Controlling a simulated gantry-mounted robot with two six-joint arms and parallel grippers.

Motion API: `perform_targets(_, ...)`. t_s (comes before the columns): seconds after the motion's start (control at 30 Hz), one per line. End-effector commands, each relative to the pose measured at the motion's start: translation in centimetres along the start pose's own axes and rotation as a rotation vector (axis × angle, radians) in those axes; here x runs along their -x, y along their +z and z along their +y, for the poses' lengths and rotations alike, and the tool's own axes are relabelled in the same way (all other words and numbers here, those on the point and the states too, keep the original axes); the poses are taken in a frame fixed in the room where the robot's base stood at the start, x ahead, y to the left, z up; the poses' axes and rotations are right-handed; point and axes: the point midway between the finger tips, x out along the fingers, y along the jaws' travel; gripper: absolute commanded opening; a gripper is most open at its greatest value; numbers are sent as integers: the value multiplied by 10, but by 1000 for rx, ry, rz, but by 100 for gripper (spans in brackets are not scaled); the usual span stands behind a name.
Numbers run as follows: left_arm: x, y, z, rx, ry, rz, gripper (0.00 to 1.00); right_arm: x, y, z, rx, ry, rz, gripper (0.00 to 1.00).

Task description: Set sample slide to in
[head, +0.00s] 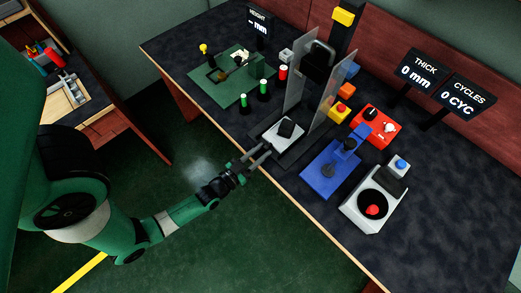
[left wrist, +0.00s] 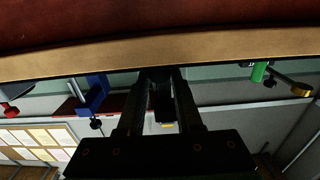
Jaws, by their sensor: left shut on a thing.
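The sample slide (head: 271,137) is a pale grey plate carrying a black block (head: 286,127). It sits on a dark base at the table's front edge, at the front opening between two clear guard panels. My left gripper (head: 258,157) reaches it from the front left, with its fingers at the slide's near end. In the left wrist view the fingers (left wrist: 160,98) are shut on a dark piece at the slide's front, seen close up. The exact contact is small and dark. My right gripper is not in view.
Clear panels (head: 299,82) flank the slide. To the right stand a blue fixture (head: 322,176), a red box (head: 374,127) and a grey box with a red button (head: 373,210). To the left are small green-topped posts (head: 243,101) and a green plate (head: 207,91).

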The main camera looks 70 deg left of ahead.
Motion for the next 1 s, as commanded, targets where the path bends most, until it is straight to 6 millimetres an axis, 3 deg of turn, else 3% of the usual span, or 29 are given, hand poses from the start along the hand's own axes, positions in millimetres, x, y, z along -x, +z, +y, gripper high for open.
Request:
perform_targets(0.27,-4,0,0,0,0,1,0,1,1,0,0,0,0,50)
perform_targets(0.6,-64,2,0,0,-1,2,0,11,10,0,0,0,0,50)
perform_targets(0.93,-70,0,0,0,0,-1,0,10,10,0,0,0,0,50)
perform_targets(0.97,-70,0,0,0,0,-1,36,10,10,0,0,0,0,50)
perform_targets(1.0,-70,0,0,0,0,-1,43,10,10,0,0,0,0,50)
